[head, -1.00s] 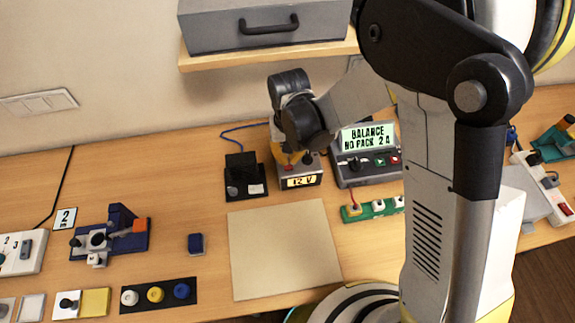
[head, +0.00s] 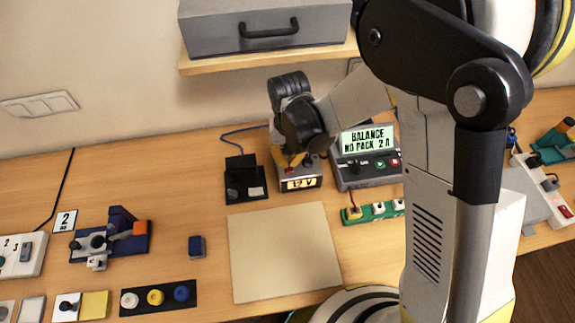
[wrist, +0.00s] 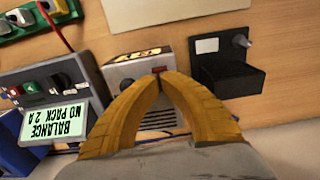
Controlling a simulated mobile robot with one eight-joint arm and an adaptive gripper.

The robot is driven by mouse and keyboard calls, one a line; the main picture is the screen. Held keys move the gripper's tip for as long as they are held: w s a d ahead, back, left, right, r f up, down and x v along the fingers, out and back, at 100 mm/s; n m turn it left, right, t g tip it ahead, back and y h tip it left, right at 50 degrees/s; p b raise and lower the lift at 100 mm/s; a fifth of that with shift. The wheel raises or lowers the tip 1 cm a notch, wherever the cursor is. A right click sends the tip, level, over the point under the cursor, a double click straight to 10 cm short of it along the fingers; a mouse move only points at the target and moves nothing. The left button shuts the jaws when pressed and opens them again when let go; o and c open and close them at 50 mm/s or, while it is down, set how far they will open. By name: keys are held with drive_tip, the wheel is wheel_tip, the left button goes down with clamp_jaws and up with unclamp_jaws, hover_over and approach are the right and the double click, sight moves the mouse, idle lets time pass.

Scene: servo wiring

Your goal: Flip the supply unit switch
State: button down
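The supply unit (head: 301,183) is a grey box with a lit "12 V" display on its front. It stands at the back of the table, between a black holder and the charger. In the wrist view the supply unit (wrist: 125,70) lies upside down in the picture, with a red switch (wrist: 159,70) near its display edge. My gripper (wrist: 160,78) has yellow fingers with their tips together, right at the red switch. Whether they touch the switch I cannot tell. Nothing shows between the fingertips. In the head view my wrist hides part of the unit.
The charger (head: 366,171) reading "BALANCE NO PACK 2 A" stands close at the right. A black holder (head: 245,180) is at the left. A green terminal strip (head: 372,212) lies in front of the charger. A beige mat (head: 284,252) is bare. A shelf with a grey case (head: 268,30) hangs above.

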sight(288, 170)
drive_tip(key=shift+f+b, duration=1.7)
drive_tip(key=shift+f, duration=0.1)
idle(0.9)
drive_tip(key=shift+r, duration=0.15)
drive_tip(key=shift+r+p, duration=2.1)
drive_tip(key=shift+r, duration=1.35)
drive_tip(key=shift+f, duration=0.1)
